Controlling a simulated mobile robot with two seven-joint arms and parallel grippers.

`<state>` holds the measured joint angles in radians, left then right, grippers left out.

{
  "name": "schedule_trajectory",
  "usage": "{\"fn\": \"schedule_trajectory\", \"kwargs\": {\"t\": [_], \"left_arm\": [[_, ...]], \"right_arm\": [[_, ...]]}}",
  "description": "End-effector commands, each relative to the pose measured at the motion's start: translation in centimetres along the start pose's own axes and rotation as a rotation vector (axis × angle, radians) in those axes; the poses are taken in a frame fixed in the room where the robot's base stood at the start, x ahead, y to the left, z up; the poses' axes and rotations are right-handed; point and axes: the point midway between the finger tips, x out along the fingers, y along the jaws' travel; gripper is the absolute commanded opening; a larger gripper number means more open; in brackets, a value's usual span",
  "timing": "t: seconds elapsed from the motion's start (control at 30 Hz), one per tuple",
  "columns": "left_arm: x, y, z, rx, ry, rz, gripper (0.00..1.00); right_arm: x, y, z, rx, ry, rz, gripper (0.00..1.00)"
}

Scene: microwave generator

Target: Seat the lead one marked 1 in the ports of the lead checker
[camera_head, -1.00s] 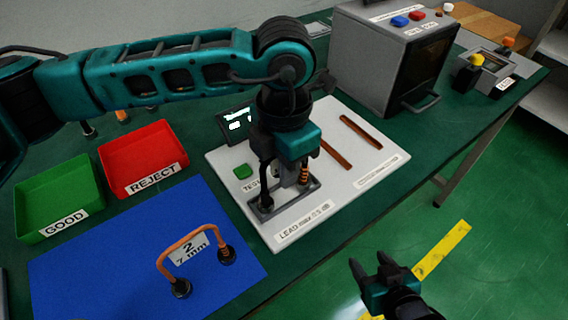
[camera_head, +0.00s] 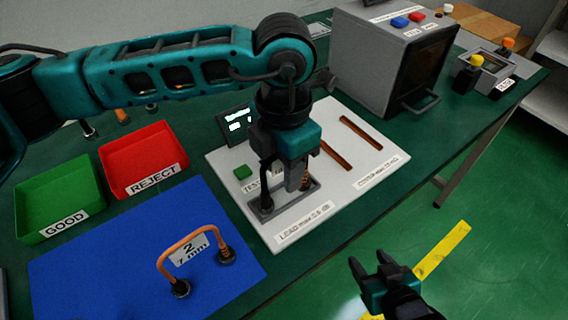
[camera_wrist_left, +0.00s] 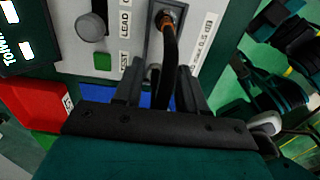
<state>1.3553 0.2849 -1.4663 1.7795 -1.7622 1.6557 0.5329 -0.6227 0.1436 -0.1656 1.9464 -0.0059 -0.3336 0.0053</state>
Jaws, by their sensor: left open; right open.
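The lead checker (camera_head: 330,215) is a white panel with a grey port strip (camera_head: 285,203) near its front. A lead, taken to be lead 1, stands at this strip. The lead also shows in the left wrist view (camera_wrist_left: 168,60), passing between my left gripper's fingers. My left gripper (camera_head: 292,182) is open, low over the strip and around the lead. Full seating cannot be told. My right gripper (camera_head: 368,268) is open and empty above the floor.
Lead 2 (camera_head: 190,247) stands on the blue mat (camera_head: 110,265). The green GOOD tray (camera_head: 60,190) and red REJECT tray (camera_head: 145,155) are behind it. A green button (camera_head: 242,172) and small display (camera_head: 236,124) lie left of my gripper. The microwave (camera_head: 390,60) stands behind.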

Motion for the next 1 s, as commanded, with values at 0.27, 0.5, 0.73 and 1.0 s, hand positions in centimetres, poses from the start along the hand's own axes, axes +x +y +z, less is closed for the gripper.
{"fn": "schedule_trajectory", "kwargs": {"t": [0.27,0.5,0.73,1.0], "left_arm": [[-6.2,0.0,0.1,0.001,-0.007,0.005,0.41],[-10.3,0.1,0.1,-0.001,-0.004,0.003,0.41],[-11.6,0.0,0.0,0.000,-0.002,0.002,0.41],[-11.6,0.0,0.0,0.000,-0.002,0.001,0.41]], "right_arm": [[0.0,0.1,0.1,0.000,-0.004,0.001,0.56],[-0.1,0.1,0.1,0.000,-0.007,0.003,0.56],[-0.1,0.2,0.2,0.000,-0.009,0.004,0.56],[-0.1,0.2,0.3,0.000,-0.012,0.004,0.56]]}}
